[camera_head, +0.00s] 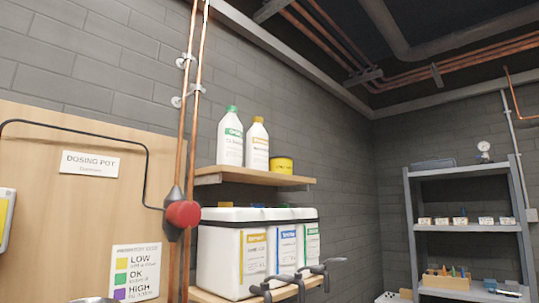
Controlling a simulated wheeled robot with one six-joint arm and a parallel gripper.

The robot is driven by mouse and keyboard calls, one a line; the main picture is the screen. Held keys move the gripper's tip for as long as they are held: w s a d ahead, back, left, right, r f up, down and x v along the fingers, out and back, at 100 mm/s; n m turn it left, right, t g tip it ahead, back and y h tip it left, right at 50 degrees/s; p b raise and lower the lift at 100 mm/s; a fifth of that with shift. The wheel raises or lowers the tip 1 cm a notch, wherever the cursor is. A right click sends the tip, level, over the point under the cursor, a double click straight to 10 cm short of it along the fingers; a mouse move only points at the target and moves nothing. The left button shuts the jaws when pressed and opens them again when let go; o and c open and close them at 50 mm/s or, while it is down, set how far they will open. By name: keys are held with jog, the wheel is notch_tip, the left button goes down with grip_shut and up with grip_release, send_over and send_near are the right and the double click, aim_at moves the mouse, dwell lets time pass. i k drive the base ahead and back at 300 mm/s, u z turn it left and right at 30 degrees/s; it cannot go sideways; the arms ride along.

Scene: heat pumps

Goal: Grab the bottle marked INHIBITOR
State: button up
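Two white bottles stand upright side by side on the upper wooden shelf (225,179), right of the copper pipes. The left bottle (231,142) has a green cap and a green-banded label. The right bottle (257,148) has an orange cap and an orange-banded label. The printing on both is too small to read surely, so I cannot tell which is marked INHIBITOR. My gripper is not in view.
A yellow tub (282,164) sits right of the bottles. White canisters (230,262) with black taps (318,270) stand on a lower shelf. A red valve knob (183,214) and vertical copper pipes (190,110) stand left of the shelves. Grey shelving (465,233) is far right.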

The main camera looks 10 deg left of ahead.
aim_at(257, 137)
jog(key=i, duration=0.45)
jog(key=u, duration=0.7)
